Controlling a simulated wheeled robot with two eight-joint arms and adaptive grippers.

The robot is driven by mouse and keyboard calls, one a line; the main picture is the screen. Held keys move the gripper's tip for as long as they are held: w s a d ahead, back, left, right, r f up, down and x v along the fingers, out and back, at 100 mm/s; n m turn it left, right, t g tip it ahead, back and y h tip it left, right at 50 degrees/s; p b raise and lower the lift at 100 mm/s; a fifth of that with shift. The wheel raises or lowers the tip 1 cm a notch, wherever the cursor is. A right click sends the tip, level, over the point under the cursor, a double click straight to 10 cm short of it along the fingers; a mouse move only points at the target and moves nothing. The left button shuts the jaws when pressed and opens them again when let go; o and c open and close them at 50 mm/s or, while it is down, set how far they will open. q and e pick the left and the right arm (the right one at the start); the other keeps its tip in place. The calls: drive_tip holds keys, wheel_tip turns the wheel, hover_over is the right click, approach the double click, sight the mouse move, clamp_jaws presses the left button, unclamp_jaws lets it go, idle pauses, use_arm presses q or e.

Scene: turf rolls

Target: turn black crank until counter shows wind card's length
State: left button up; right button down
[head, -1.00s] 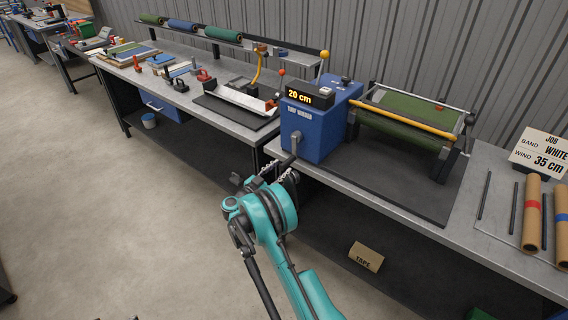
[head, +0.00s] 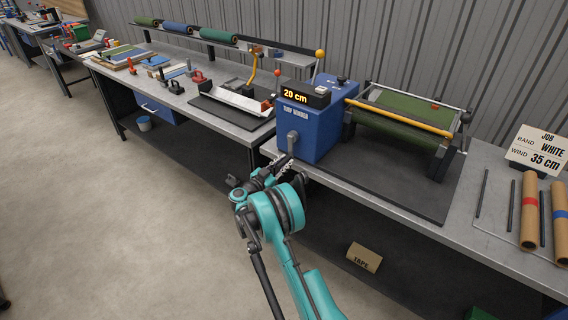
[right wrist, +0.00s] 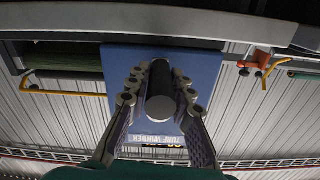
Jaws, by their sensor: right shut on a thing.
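The blue turf winder (head: 316,130) stands on the bench, and its counter (head: 296,96) reads 20 cm. Its crank (head: 292,142) is on the front face, with the arm hanging down. The job card (head: 538,150) at the right says band WHITE, wind 35 cm. My right gripper (head: 284,162) is at the low end of the crank. In the right wrist view its two fingers (right wrist: 160,82) lie either side of the black crank handle (right wrist: 161,106), shut on it. My left gripper is not in view.
Green turf (head: 400,110) lies on the winder's roller frame, with a yellow bar (head: 400,118) along its front. Cardboard tubes (head: 529,210) and dark rods lie at the right. A white tray (head: 236,101) is left of the winder. The floor at left is clear.

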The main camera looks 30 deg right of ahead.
drive_tip(key=shift+w, duration=0.1)
drive_tip(key=w+a+r+m, duration=0.35)
drive_tip(key=w+m, duration=0.35)
drive_tip(key=m, duration=0.5)
wheel_tip(320, 180, up, 10)
drive_tip(key=m+p, duration=0.3)
drive_tip(key=m, duration=1)
drive_tip(key=shift+s+d+r, duration=0.15)
drive_tip(key=shift+d, duration=0.25)
drive_tip(key=shift+s+r, duration=0.15)
drive_tip(key=shift+d, duration=0.1)
